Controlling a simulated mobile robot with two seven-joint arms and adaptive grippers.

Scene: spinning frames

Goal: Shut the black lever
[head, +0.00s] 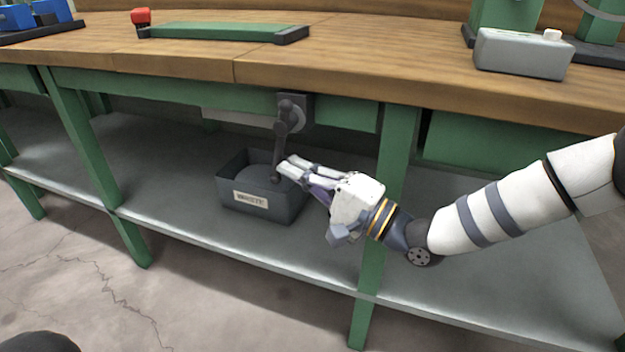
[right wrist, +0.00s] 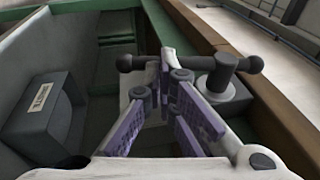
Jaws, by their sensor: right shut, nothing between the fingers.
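The black lever (head: 280,150) is mounted on a dark plate under the front edge of the wooden workbench. Its arm hangs down from the pivot, leaning slightly left. My right gripper (head: 284,168) is shut and empty, with its fingertips at the lower part of the lever. In the right wrist view the lever (right wrist: 222,72) lies across the picture just beyond the closed fingertips (right wrist: 168,68). The fingers hide part of it, and I cannot tell whether they touch it. My left gripper is not in view.
A dark bin labelled WASTE (head: 262,209) stands on the grey lower shelf (head: 170,180), below the lever. A green bench leg (head: 392,165) is behind my right wrist. On the benchtop are a green bar (head: 220,31) with a red knob and a grey box (head: 522,55).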

